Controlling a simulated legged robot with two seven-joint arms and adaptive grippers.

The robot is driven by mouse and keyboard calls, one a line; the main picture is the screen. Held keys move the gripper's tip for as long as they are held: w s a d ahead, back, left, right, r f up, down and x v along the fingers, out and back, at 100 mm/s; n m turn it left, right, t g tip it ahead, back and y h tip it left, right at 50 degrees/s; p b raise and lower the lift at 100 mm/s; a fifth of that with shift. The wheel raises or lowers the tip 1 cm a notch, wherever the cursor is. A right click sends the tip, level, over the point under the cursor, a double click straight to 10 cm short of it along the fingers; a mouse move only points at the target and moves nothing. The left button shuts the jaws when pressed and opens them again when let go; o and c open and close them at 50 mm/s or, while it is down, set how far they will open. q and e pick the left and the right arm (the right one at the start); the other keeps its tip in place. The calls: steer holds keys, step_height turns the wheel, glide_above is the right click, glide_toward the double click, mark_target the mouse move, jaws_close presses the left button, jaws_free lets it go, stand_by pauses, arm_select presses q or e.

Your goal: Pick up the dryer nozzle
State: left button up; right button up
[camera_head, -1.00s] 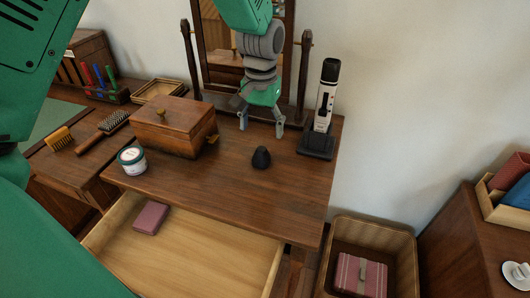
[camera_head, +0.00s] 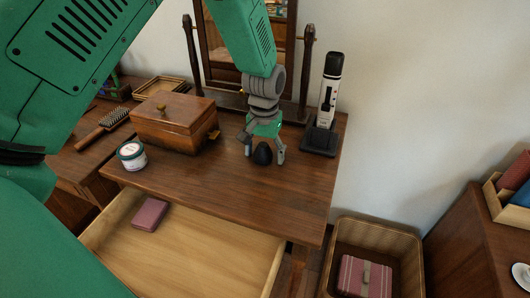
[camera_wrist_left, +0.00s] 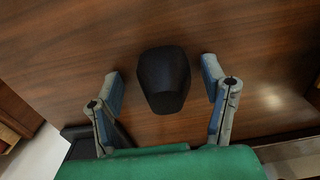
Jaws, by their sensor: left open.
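The dryer nozzle (camera_head: 262,154) is a small black rounded piece standing on the wooden dressing table. In the left wrist view the nozzle (camera_wrist_left: 163,79) lies between and slightly beyond the two fingers, with a gap on each side. My left gripper (camera_head: 265,157) points down from above, open, its fingers on either side of the nozzle. The open left gripper also fills the lower part of the left wrist view (camera_wrist_left: 162,90). I cannot see it touching the nozzle. My right gripper is not in view.
A wooden box (camera_head: 174,122) and a white jar (camera_head: 131,156) stand left of the nozzle. A white-and-black device (camera_head: 327,95) stands on a dark base to the right. A mirror stands behind. The open drawer (camera_head: 190,250) below holds a pink item (camera_head: 149,214).

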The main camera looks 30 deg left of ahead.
arm_select(q)
steer(key=shift+a, duration=0.15)
steer(key=c, duration=0.9)
steer(key=shift+a, duration=0.2)
steer(key=shift+c, duration=1.1)
